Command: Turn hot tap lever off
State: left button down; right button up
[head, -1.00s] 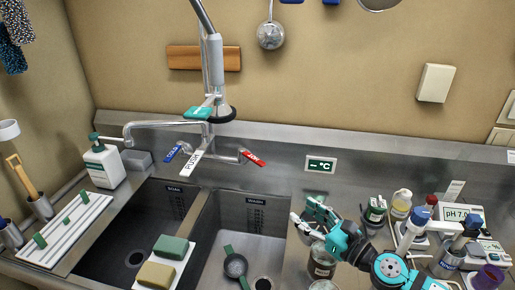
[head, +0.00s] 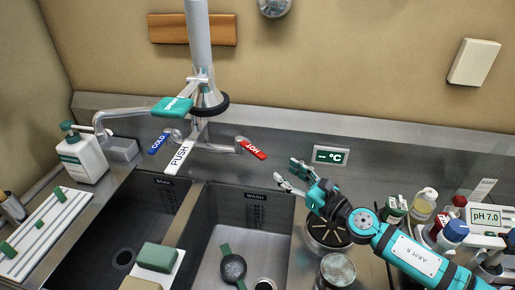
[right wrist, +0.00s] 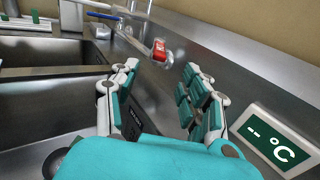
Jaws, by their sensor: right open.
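The red hot tap lever (head: 253,149) sticks out to the right of the faucet body, angled down to the right. It also shows in the right wrist view (right wrist: 160,49), ahead of and between the fingertips. My right gripper (head: 290,174) is open and empty, to the right of and a little below the lever in the head view, apart from it. Its two spread fingers also show in the right wrist view (right wrist: 160,80). The blue cold lever (head: 158,144) and the white PUSH lever (head: 180,157) are on the left side of the faucet. My left gripper is not in view.
The wash basin (head: 212,225) lies below the faucet, with a dark strainer (head: 233,268) in it. A °C display (head: 330,155) is on the back wall, close to my right gripper. Bottles and a pH meter (head: 485,217) crowd the right counter.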

aim_at(257, 151)
jog(key=b+x, duration=0.1)
jog(key=x, duration=1.1)
jog(key=shift+w+a+f+b, duration=0.1)
jog(key=shift+w+a+b, duration=0.1)
jog(key=shift+w+b, duration=0.1)
jog(key=shift+s, duration=0.1)
grip_shut()
